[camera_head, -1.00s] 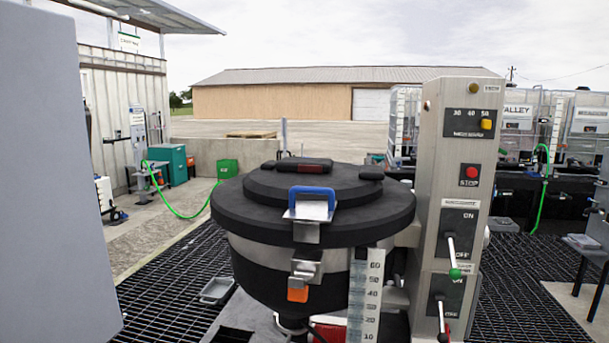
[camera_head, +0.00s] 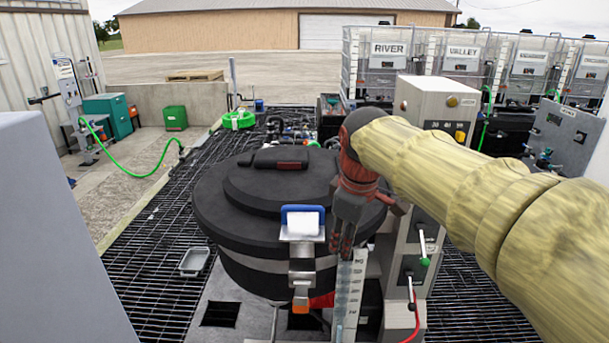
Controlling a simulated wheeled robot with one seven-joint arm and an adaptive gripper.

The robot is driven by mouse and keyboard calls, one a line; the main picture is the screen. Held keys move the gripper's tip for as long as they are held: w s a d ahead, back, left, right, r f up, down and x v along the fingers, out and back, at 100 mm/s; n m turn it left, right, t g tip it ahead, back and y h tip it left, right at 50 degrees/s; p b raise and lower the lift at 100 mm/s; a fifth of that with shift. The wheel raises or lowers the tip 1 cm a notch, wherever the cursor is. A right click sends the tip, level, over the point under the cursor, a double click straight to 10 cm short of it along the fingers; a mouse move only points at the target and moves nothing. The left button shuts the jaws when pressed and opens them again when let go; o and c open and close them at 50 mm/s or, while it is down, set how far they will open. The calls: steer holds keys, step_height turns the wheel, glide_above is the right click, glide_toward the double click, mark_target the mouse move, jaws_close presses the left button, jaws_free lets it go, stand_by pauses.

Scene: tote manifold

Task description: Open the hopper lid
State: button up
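The hopper lid (camera_head: 245,205) is black, round and stepped, and it lies closed on the hopper (camera_head: 258,272). A blue-edged metal handle (camera_head: 302,222) stands at its front rim. Below the handle, a metal latch (camera_head: 301,278) with an orange tab spans down the hopper's front. My gripper (camera_head: 343,245) points downward at the lid's right front, to the right of the blue handle and apart from it in the picture. Its fingers are seen nearly edge-on, so I cannot tell how far apart they are. I see nothing held in it.
A control panel (camera_head: 425,110) with levers stands right of the hopper, partly behind my arm. A clear graduated scale (camera_head: 350,290) stands at the hopper's front right. A grey tray (camera_head: 194,261) lies on the grating to the left. Labelled totes (camera_head: 460,60) stand behind.

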mark_target(305, 207)
steer(key=w+a+r+n+g+p, duration=0.1)
steer(key=w+a+r+n+p, duration=0.5)
steer(key=w+a+r+p, duration=0.4)
steer(key=shift+w+d+p+x, duration=0.15)
steer(key=shift+d+x, duration=0.1)
steer(key=shift+x, duration=1.25)
steer(key=shift+w+d+p+x, duration=0.1)
steer(key=shift+d+x, duration=0.15)
steer(key=shift+x, duration=1.25)
steer(key=shift+w+d+p+x, duration=0.15)
steer(key=shift+d+x, duration=0.1)
steer(key=shift+x, duration=1.25)
steer(key=shift+c, duration=0.3)
steer(key=shift+r, duration=0.1)
jaws_close()
